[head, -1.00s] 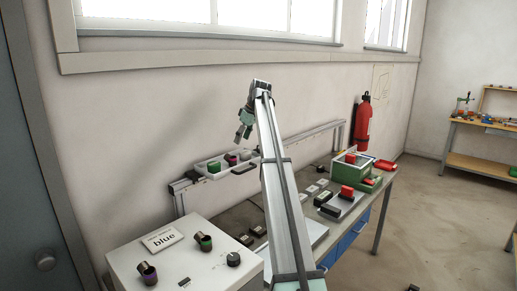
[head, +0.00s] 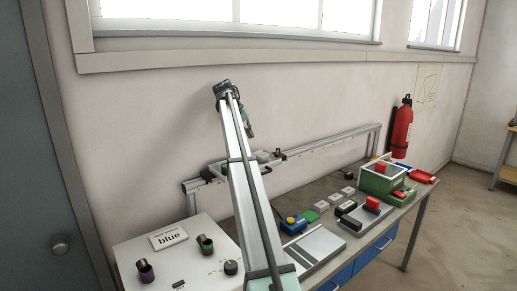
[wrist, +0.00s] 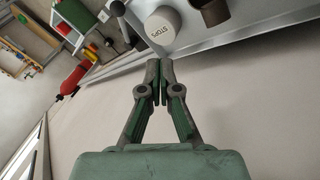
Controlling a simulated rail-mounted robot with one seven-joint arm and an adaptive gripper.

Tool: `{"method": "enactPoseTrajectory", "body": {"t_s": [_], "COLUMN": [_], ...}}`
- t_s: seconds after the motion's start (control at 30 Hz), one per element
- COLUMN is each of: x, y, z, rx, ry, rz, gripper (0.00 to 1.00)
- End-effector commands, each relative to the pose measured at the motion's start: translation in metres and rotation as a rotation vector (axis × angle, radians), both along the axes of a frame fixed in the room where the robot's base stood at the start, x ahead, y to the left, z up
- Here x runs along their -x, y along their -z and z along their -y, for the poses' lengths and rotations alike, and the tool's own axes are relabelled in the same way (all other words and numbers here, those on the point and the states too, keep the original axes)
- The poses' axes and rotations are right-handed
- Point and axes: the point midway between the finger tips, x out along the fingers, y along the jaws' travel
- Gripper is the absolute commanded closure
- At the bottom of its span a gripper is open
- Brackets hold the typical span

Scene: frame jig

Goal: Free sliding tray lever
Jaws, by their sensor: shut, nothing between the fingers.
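In the wrist view, a grey tray edge (wrist: 225,38) passes above my fingers. A white cylinder marked "STOPS" (wrist: 162,24) and a dark brown cylinder (wrist: 211,10) stand by it. A dark rounded piece on a thin stem (wrist: 118,9), possibly the lever, is left of the white cylinder. A small black fitting (head: 280,154) is right of the tray in the head view. My gripper (wrist: 159,84) is shut and empty, apart from these; it also shows in the head view (head: 250,130).
The metal rail (head: 335,143) runs behind the bench. A white console (head: 135,258) with a "blue" sign is at left. A green box (head: 380,183), a blue-and-yellow item (head: 293,222) and small blocks occupy the bench. A red extinguisher (head: 402,130) hangs on the wall.

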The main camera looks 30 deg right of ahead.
Motion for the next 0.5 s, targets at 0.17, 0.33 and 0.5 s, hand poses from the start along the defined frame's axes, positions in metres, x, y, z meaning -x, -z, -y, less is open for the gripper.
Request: {"method": "enactPoseTrajectory", "body": {"t_s": [0.17, 0.33, 0.5], "x": [0.0074, 0.0074, 0.0073], "y": [-0.0068, -0.007, -0.0069], "z": [0.011, 0.0111, 0.011], "rx": [0.064, 0.067, 0.066], "ry": [0.172, 0.227, 0.233], "rz": [0.068, 0.103, 0.107], "gripper": [1.0, 1.0, 1.0]}}
